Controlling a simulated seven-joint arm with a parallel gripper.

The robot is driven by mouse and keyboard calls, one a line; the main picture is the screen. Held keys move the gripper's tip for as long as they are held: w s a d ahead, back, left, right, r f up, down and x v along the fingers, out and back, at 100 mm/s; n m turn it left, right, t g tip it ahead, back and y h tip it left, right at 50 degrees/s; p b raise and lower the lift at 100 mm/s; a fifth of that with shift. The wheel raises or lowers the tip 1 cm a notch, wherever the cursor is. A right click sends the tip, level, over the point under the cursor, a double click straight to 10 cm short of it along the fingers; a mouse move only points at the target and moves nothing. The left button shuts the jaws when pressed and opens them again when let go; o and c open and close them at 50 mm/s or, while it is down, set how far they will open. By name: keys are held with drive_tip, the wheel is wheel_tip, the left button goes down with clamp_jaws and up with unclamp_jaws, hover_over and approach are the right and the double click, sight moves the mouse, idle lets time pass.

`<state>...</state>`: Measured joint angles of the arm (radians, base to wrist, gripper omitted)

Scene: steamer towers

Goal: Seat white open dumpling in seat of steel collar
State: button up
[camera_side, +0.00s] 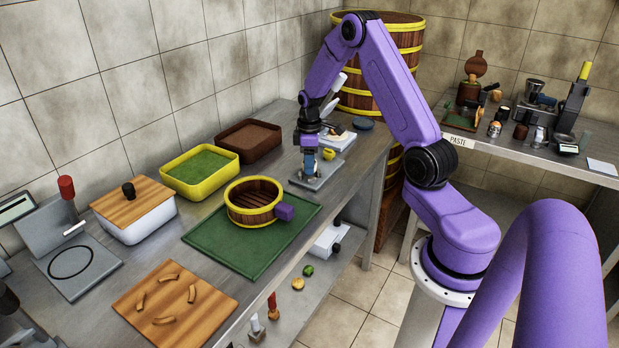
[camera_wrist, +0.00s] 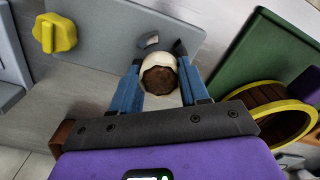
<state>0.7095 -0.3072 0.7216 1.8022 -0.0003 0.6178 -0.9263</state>
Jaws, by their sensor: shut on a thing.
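My gripper (camera_wrist: 158,75) is shut on the white open dumpling (camera_wrist: 143,67), which has a brown filling and sits between the blue fingers in the wrist view. In the side view my gripper (camera_side: 308,172) points down, low over a grey plate (camera_side: 329,175), and the dumpling cannot be made out there. The same grey plate (camera_wrist: 100,35) lies beyond the fingers in the wrist view, with a yellow knob (camera_wrist: 54,33) on it. A small grey curved piece (camera_wrist: 148,40) shows just past the dumpling. I cannot tell whether it is the steel collar; no collar seat is clearly visible.
A yellow-rimmed wooden steamer ring (camera_side: 252,217) with a purple block stands on a green mat (camera_side: 225,249), left of my gripper. Yellow (camera_side: 179,183) and brown (camera_side: 270,151) trays stand behind. A white scale-like device (camera_side: 345,143) is close behind my gripper. The counter edge is near.

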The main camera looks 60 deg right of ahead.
drive_tip(key=shift+f, duration=0.35)
idle(1.2)
drive_tip(key=shift+r, duration=0.35)
drive_tip(key=shift+f, duration=0.35)
idle(2.1)
drive_tip(key=shift+r, duration=0.35)
drive_tip(key=shift+f, duration=0.6)
idle(1.7)
drive_tip(key=o, duration=1.3)
drive_tip(key=shift+a, duration=0.1)
drive_tip(key=shift+a, duration=0.1)
